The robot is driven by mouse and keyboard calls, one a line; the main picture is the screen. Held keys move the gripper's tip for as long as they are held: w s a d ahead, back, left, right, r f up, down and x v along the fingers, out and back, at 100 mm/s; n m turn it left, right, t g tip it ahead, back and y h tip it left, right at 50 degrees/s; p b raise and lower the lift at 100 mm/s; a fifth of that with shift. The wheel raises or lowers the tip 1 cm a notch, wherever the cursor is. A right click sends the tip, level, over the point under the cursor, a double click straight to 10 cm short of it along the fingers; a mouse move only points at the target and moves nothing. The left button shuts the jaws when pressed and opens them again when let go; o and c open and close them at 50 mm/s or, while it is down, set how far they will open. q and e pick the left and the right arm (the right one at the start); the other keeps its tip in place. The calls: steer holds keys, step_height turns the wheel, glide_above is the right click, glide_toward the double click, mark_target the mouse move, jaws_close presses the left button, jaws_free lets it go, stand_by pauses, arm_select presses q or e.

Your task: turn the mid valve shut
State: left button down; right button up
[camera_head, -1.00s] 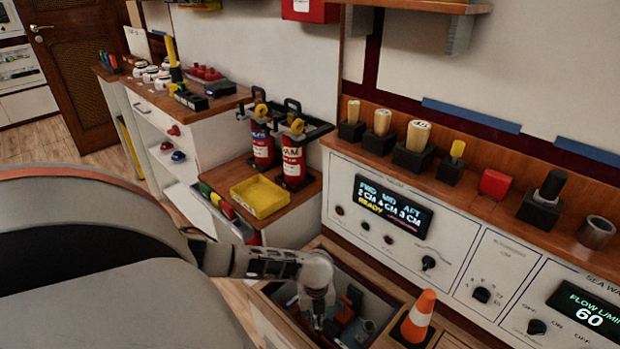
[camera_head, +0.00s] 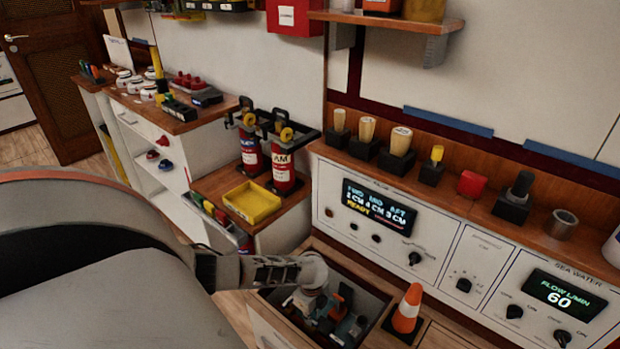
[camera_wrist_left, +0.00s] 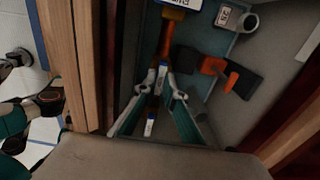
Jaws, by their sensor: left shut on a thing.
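My left arm reaches down into an open hatch box (camera_head: 262,296) in the head view, with the left gripper (camera_head: 304,303) low inside it. In the left wrist view the gripper (camera_wrist_left: 158,100) is shut on a thin lever (camera_wrist_left: 157,83) with blue and white tags; an orange part (camera_wrist_left: 168,38) continues from its top. Which valve this is, I cannot read. A second orange and black handle (camera_wrist_left: 213,67) lies to the right of the fingers, apart from them. The valve bodies are mostly hidden.
An orange and white cone (camera_head: 408,310) stands beside the hatch on the right. Behind is a panel with a lit FWD, MID, AFT display (camera_head: 379,214). A yellow tray (camera_head: 252,202) and fire extinguishers (camera_head: 284,168) stand at the back left. The hatch walls leave little room around the gripper.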

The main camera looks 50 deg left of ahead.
arm_select(q)
steer(key=shift+s+d+f, duration=0.1)
steer(key=shift+s+d, duration=0.05)
steer(key=c, duration=2.1)
jaws_free()
steer(key=shift+c, duration=0.2)
step_height(320, 180, up, 12)
